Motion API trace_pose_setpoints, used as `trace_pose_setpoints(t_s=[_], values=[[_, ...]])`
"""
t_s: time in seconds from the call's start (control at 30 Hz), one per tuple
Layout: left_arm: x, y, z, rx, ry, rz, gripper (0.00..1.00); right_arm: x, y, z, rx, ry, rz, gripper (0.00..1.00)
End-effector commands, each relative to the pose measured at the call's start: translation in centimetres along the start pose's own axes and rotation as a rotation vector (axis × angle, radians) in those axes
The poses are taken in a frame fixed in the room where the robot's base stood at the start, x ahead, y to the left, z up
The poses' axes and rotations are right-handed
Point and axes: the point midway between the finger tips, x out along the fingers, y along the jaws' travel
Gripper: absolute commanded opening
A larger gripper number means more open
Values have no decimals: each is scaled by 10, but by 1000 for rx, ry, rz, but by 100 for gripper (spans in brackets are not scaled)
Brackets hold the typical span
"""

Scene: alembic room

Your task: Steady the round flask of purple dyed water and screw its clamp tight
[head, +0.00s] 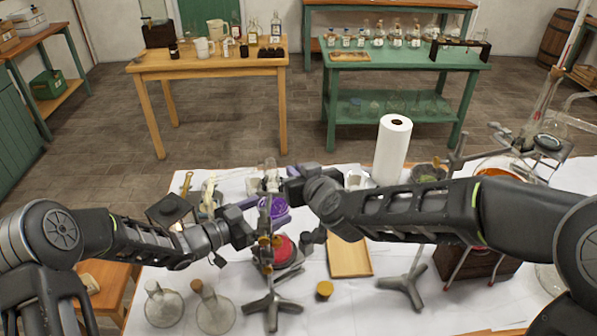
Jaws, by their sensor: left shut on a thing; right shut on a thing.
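The round flask (278,207) of purple water sits at the middle of the bench, against an upright stand with a dark foot (272,306). My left gripper (254,222) is at the flask's left side by the stand rod and is shut, it seems on the flask; the exact contact is too small to tell. My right gripper (278,185) is just above the flask and shut, it seems on the clamp's screw. The clamp itself is mostly hidden by the grippers.
A red flask (284,248) is close below the grippers. Stoppered flasks (215,312) stand front left. A wooden tray (349,258), a yellow-topped jar (324,290) and another stand foot (404,287) lie to the right. A paper roll (392,150) stands behind my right arm.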

Motion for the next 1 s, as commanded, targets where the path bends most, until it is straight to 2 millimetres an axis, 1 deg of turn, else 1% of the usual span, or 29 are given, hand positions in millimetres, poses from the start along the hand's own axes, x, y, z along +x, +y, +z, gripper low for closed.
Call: trace_pose_setpoints(t_s=[0.03, 0.6, 0.8, 1.0], values=[[0, 0, 0, 0, 0, 1, 46, 0, -6, 0, 8, -2, 18, 0], [0, 0, 0, 0, 0, 1, 46, 2, -9, -2, 180, 0, 443, 0], [0, 0, 0, 0, 0, 1, 46, 2, -8, -3, 214, 2, 526, 0], [0, 0, 0, 0, 0, 1, 46, 2, -8, -3, 226, 2, 558, 0]])
